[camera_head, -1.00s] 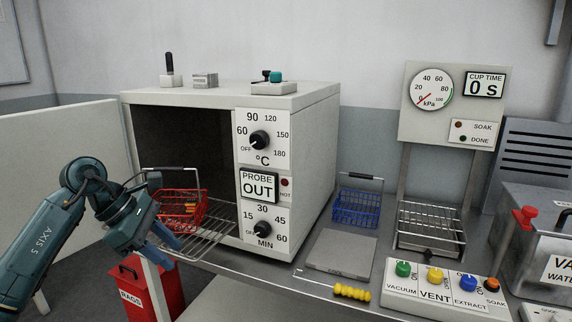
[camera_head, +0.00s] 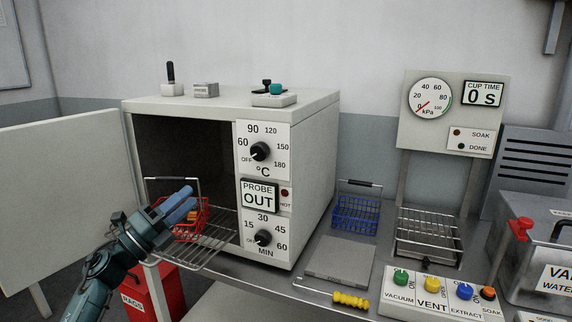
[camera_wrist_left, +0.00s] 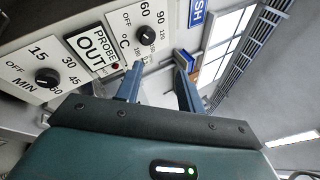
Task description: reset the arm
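My left gripper (camera_head: 186,200) is in front of the open oven, its fingers pointing up and to the right. In the left wrist view its two blue fingers (camera_wrist_left: 158,82) stand apart with nothing between them, so it is open and empty. Behind it, a red wire basket (camera_head: 201,222) with an upright handle sits on the oven's wire rack (camera_head: 215,245); my gripper covers part of the basket. I cannot tell whether they touch. My right gripper is not in view.
The oven (camera_head: 315,180) has its door (camera_head: 65,195) swung open at left. A red bin (camera_head: 150,295) stands below. A blue basket (camera_head: 356,215), a grey plate (camera_head: 340,257), a yellow-handled hook (camera_head: 350,299) and a valve panel (camera_head: 440,300) are on the bench at right.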

